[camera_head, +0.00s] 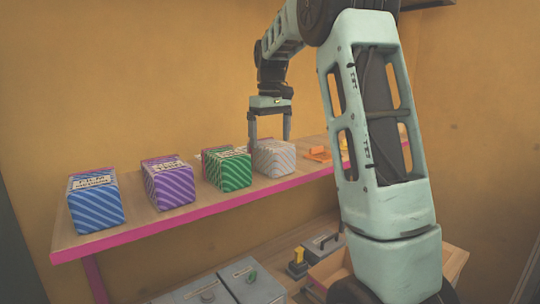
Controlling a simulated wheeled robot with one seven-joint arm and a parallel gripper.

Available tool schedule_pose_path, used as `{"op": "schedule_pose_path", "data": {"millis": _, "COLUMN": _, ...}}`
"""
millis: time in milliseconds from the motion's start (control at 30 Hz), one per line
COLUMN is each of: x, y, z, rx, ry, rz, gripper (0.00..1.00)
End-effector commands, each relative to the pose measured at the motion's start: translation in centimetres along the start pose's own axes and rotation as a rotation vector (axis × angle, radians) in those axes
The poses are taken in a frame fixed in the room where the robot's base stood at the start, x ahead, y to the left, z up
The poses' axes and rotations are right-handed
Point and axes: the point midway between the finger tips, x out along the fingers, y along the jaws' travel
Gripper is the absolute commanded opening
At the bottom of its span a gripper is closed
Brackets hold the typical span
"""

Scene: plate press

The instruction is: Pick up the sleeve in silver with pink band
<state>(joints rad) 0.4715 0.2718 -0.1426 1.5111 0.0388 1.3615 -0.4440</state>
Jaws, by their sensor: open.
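A pale silver striped block (273,158) stands on the shelf, at the right end of the row of striped blocks. It seems to be the silver sleeve, but I cannot make out a pink band on it. My gripper (271,134) is open and points down at this block. One finger shows at its left top edge and one at its right top edge. I cannot tell whether the fingers are around it or just behind it, or whether they touch it. The fingertips are partly hidden.
Green (228,169), purple (168,183) and blue (95,202) striped blocks stand to the left on the pink-edged shelf (135,218). Small orange pieces (317,153) lie to the right. Below are grey boxes (250,282) and a wooden tray (456,262). My arm hides the shelf's right part.

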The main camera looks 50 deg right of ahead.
Motion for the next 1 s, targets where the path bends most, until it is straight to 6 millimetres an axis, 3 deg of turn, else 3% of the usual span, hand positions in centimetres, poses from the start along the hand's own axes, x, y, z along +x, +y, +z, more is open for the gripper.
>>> {"op": "schedule_pose_path", "data": {"millis": 400, "x": 4.6, "y": -0.4, "z": 0.2, "rx": 0.001, "ry": -0.003, "rz": -0.001, "gripper": 0.98}}
{"op": "schedule_pose_path", "data": {"millis": 700, "x": 5.3, "y": -0.4, "z": 0.2, "rx": 0.001, "ry": 0.000, "rz": 0.000, "gripper": 0.98}}
{"op": "schedule_pose_path", "data": {"millis": 900, "x": 5.2, "y": -0.4, "z": 0.2, "rx": 0.001, "ry": 0.000, "rz": 0.000, "gripper": 0.43}}
{"op": "schedule_pose_path", "data": {"millis": 1000, "x": 5.2, "y": -0.4, "z": 0.2, "rx": 0.001, "ry": 0.001, "rz": 0.001, "gripper": 0.42}}
